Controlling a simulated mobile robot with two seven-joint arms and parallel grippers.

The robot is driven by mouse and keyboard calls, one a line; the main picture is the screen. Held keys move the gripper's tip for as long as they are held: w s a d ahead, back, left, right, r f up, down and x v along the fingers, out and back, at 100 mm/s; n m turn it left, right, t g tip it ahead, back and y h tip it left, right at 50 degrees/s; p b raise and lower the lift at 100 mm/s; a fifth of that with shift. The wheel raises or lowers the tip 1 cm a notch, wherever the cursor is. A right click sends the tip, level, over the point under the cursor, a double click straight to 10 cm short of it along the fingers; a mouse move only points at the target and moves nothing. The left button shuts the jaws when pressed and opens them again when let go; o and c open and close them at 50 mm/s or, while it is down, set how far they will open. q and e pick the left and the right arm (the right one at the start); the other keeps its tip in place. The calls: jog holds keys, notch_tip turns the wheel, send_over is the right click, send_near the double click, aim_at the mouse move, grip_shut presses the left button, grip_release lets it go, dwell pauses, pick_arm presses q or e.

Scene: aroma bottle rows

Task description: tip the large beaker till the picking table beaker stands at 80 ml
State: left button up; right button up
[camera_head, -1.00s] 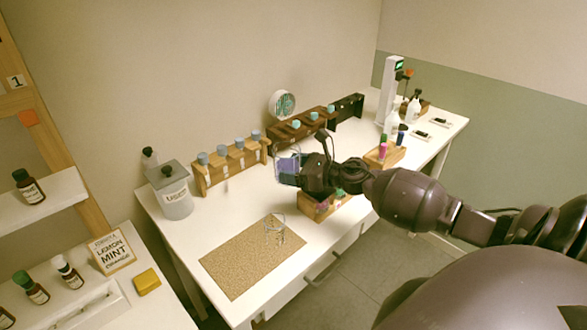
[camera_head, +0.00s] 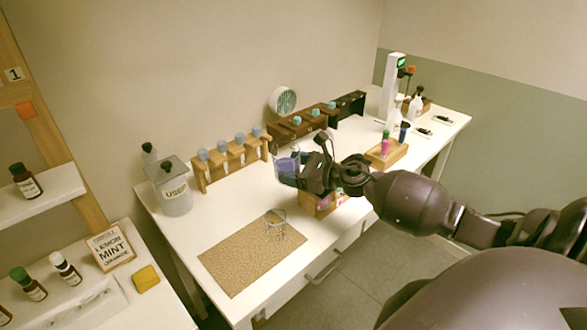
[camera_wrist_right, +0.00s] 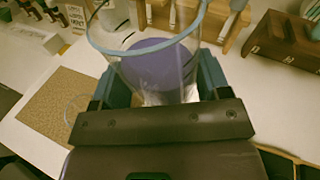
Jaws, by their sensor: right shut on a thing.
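My right gripper (camera_head: 306,175) is shut on the large beaker (camera_head: 286,168), a clear vessel with blue-purple liquid. In the right wrist view the large beaker (camera_wrist_right: 155,62) sits between the fingers, its rim toward the camera and the purple liquid inside. It is held above the white table. The picking table beaker (camera_head: 274,223), small and clear, stands on the cork mat (camera_head: 245,258), below and left of the gripper. It looks empty, though its level is too small to read. In the right wrist view only part of it shows behind the gripper's left side. My left gripper is not in view.
A grey canister marked "USED" (camera_head: 173,190) stands at the table's left end. Wooden racks with capped bottles (camera_head: 232,163) line the back. A wooden box (camera_head: 320,205) sits under the right gripper. The mat's left part is clear.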

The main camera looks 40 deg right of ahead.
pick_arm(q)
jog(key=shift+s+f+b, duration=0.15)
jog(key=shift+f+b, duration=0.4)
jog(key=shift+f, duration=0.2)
pick_arm(e)
jog(key=shift+s+a+f+n, duration=0.15)
jog(key=shift+a+f+n, duration=0.15)
jog(key=shift+n, duration=0.2)
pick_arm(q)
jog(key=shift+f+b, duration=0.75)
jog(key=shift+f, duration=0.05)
pick_arm(e)
jog(key=shift+s+a+f+n+t, duration=0.2)
jog(key=shift+f+n+t, duration=0.1)
jog(key=shift+f+n, duration=0.25)
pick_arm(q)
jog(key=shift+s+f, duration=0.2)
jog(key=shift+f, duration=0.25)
pick_arm(e)
jog(key=shift+a+f+n, duration=0.1)
jog(key=shift+n, duration=0.15)
pick_arm(q)
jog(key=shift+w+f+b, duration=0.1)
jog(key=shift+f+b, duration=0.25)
jog(key=shift+b, duration=0.25)
pick_arm(e)
jog(key=shift+s+a+f, duration=0.15)
jog(key=shift+f, duration=0.1)
